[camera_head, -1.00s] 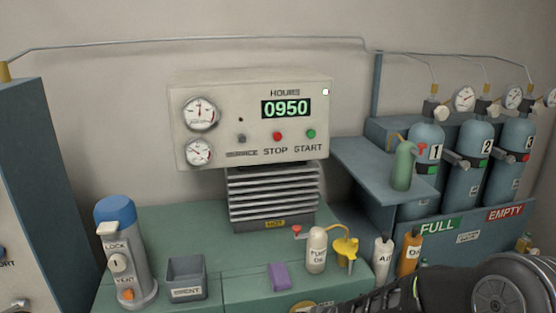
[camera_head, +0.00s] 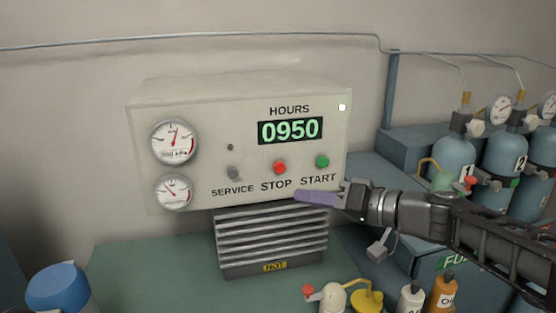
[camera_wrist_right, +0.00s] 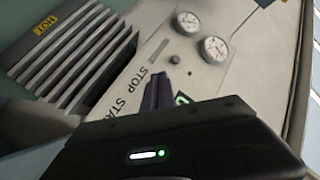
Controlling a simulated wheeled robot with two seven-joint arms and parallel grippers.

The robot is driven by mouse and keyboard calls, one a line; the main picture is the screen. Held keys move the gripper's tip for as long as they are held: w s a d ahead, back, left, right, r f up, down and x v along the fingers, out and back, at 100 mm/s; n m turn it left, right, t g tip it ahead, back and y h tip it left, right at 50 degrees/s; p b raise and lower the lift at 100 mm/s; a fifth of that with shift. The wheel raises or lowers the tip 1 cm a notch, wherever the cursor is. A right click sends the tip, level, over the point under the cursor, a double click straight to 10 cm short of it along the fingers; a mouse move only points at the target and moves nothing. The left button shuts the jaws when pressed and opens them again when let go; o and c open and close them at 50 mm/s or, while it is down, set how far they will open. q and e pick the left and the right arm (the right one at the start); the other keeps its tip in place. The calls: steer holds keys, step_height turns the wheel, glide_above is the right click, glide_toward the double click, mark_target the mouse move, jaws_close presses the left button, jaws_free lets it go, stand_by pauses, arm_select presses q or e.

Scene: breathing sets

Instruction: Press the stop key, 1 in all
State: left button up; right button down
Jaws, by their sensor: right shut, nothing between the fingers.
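The stop key (camera_head: 280,167) is a round red button on the front of the cream control box (camera_head: 205,112), above the word STOP. In the head view my right gripper (camera_head: 299,196) has slim purple fingers, shut and empty. Their tips point left, just below and right of the stop key, over the lower panel edge; I see a gap to the key in the picture. In the wrist view the shut fingers (camera_wrist_right: 158,93) stand before the panel beside the STOP lettering, and the red key is hidden. My left gripper is not in view.
The green start key (camera_head: 322,161) is right of the stop key, and the grey service key (camera_head: 233,173) is left. Two gauges (camera_head: 174,142) sit at the panel's left. A ribbed vent block (camera_head: 270,240) is below. Bottles and blue cylinders (camera_head: 499,160) stand right.

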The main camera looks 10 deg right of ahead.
mark_target(279, 167)
steer(key=shift+s+a+r+n+g+y, duration=0.3)
steer(key=shift+s+a+r+n+y, duration=0.25)
steer(key=shift+s+a+n, duration=0.35)
steer(key=shift+w+d, duration=0.15)
steer(key=shift+w, duration=0.1)
steer(key=w, duration=0.8)
steer(key=shift+w+a+p, duration=0.25)
steer(key=shift+w+p, duration=0.1)
stand_by(1.3)
